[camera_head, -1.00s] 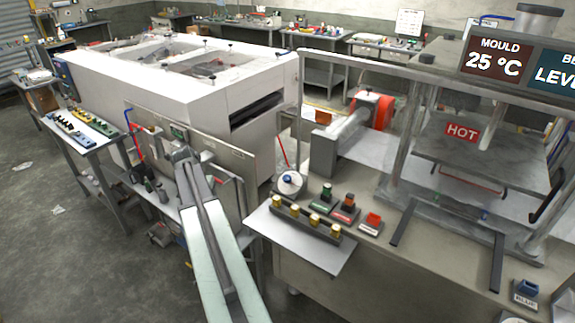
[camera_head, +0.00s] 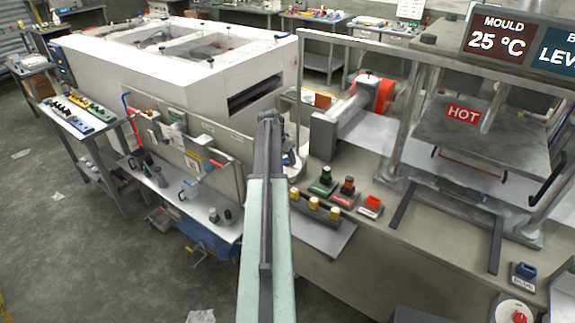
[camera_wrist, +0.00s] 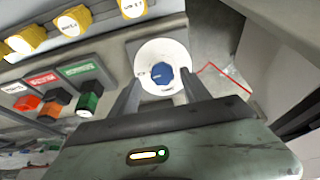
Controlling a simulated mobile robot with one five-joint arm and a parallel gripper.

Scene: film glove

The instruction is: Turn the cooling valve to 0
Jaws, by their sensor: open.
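The valve is a round white dial (camera_wrist: 148,52) with a blue knob (camera_wrist: 162,74) in its middle, seen in the wrist view. Small marks on the dial are too blurred to read. My gripper (camera_wrist: 160,82) is open, one finger on each side of the knob's lower part in that view. Nothing is between the fingers that I can see them gripping, and I cannot tell whether they touch the knob. In the head view my arm hides most of the dial at the bench's left end.
Green, dark orange and red switches (camera_head: 370,207) stand on the bench beside the dial. A row of yellow knobs (camera_head: 313,203) lines a ledge in front. A press with a HOT sign (camera_head: 463,115) stands to the right. A red-knobbed dial (camera_head: 519,317) is at the lower right.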

